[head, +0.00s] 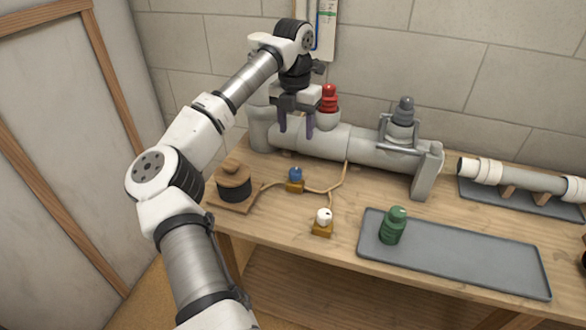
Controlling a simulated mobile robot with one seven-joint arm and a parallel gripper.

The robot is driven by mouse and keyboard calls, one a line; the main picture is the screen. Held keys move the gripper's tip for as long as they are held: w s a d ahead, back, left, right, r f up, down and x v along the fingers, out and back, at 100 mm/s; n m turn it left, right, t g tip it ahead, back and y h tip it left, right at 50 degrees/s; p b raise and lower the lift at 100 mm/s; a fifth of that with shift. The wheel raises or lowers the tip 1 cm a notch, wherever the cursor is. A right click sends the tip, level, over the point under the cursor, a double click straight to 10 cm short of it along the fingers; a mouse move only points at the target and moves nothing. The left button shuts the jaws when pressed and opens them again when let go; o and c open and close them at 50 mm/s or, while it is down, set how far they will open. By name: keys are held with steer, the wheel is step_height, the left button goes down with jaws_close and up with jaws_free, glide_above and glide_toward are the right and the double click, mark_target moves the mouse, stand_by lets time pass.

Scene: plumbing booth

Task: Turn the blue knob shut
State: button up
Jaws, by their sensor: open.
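The small blue knob (295,174) sits upright on a brass-coloured base on the wooden bench, where thin tan lines meet. My gripper (296,134) points down, with its two dark purple fingers apart and nothing between them. It appears above the blue knob in the picture, in front of the big grey pipe (330,143). The fingertips do not touch the knob, and it is unobstructed in the head view. How far the fingers are from the pipe, I cannot tell.
A red knob (329,96) and a grey fitting (402,118) stand on the pipe. A white knob (323,216) and a round wooden-topped piece (234,180) flank the blue knob. A green piece (393,225) stands on the grey tray (470,267). A white-banded pipe (525,180) lies right.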

mark_target(295, 170)
step_height(295, 170, down, 14)
steer(key=shift+p, duration=1.2)
steer(key=shift+c, duration=0.4)
steer(key=c, duration=0.9)
